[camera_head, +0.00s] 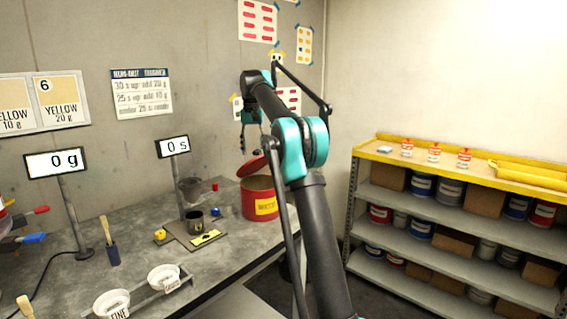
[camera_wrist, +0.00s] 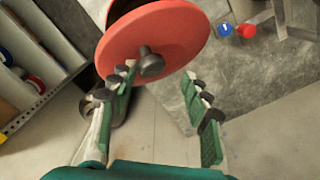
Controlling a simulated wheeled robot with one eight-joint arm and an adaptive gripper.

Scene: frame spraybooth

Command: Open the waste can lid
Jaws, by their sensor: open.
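The red waste can (camera_head: 259,203), with a yellow label, stands at the right end of the grey bench. Its red lid (camera_head: 250,167) is tilted up at the left side of the rim, and part of the can's opening shows. In the wrist view the lid (camera_wrist: 170,38) is a large disc with a dark round knob (camera_wrist: 150,66) facing me. My gripper (camera_wrist: 163,78) is open and empty; the knob shows just past the fingertips, nearer the left finger. In the head view my gripper (camera_head: 250,120) hangs above the lid, partly hidden by my arm.
A metal cup (camera_head: 195,221), a scale plate (camera_head: 203,239) and a funnel stand (camera_head: 190,188) are left of the can. Red (camera_head: 215,186) and blue (camera_head: 215,211) small items lie near it. A shelf with cans (camera_head: 450,215) stands at right.

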